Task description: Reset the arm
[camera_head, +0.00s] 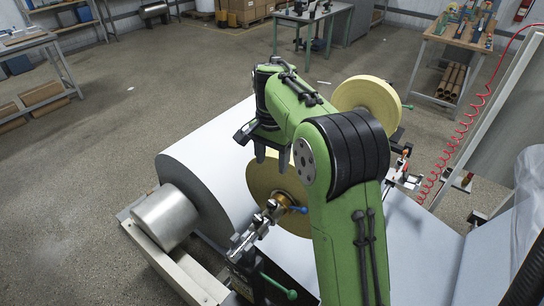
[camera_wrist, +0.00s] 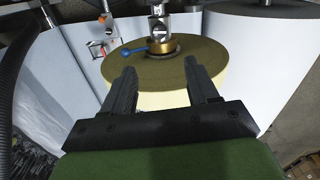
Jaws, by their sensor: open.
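My gripper (camera_head: 272,158) hangs at the end of my green arm, pointing down, above and in front of the large white paper roll in the head view. In the wrist view my gripper (camera_wrist: 165,85) shows two black fingers spread apart with nothing between them. Past the fingertips is a yellow tape roll (camera_wrist: 150,72) on a spindle with a brass hub and a blue lever. The same tape roll (camera_head: 262,178) stands partly behind my arm in the head view. The fingers look apart from it.
The large white paper roll (camera_head: 205,160) on a metal core lies left of my arm. A second yellow roll (camera_head: 368,98) is behind my arm. A red coiled hose (camera_head: 462,140) hangs at right. Workbenches stand at the back; the floor at left is clear.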

